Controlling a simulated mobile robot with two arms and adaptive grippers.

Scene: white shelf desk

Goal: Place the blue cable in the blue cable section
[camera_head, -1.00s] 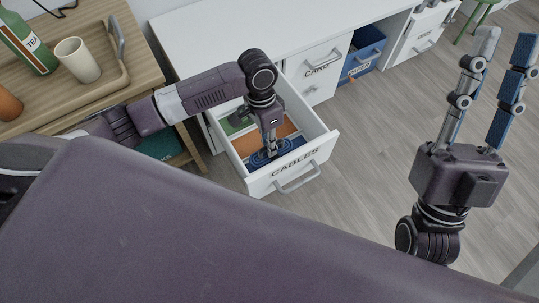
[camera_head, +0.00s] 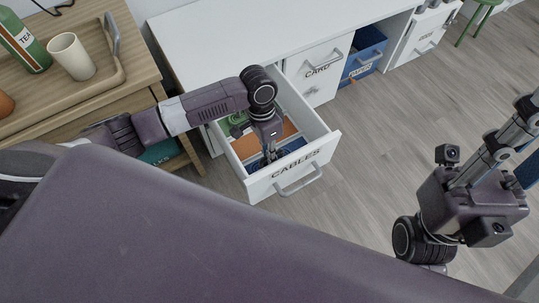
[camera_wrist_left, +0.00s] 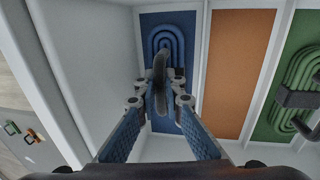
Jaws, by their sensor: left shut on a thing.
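The blue cable (camera_wrist_left: 166,30) is a flat oval coil over the blue section (camera_wrist_left: 193,60) of the open drawer in the left wrist view. I cannot tell whether it rests fully on the floor. My left gripper (camera_head: 268,158) reaches down into the drawer marked CABLES (camera_head: 296,170). In the wrist view its fingertips (camera_wrist_left: 160,88) are shut on a dark upright piece at the coil, apparently part of the cable. My right gripper (camera_head: 527,140) is at the right edge of the head view, far from the drawer, its fingers apart and partly cut off.
An orange section (camera_wrist_left: 240,70) and a green section with a green coil (camera_wrist_left: 298,85) lie beside the blue one. White drawer walls surround them. A wooden table (camera_head: 85,100) with a cup (camera_head: 72,57) and bottle (camera_head: 24,43) stands left. The floor right of the drawer is clear.

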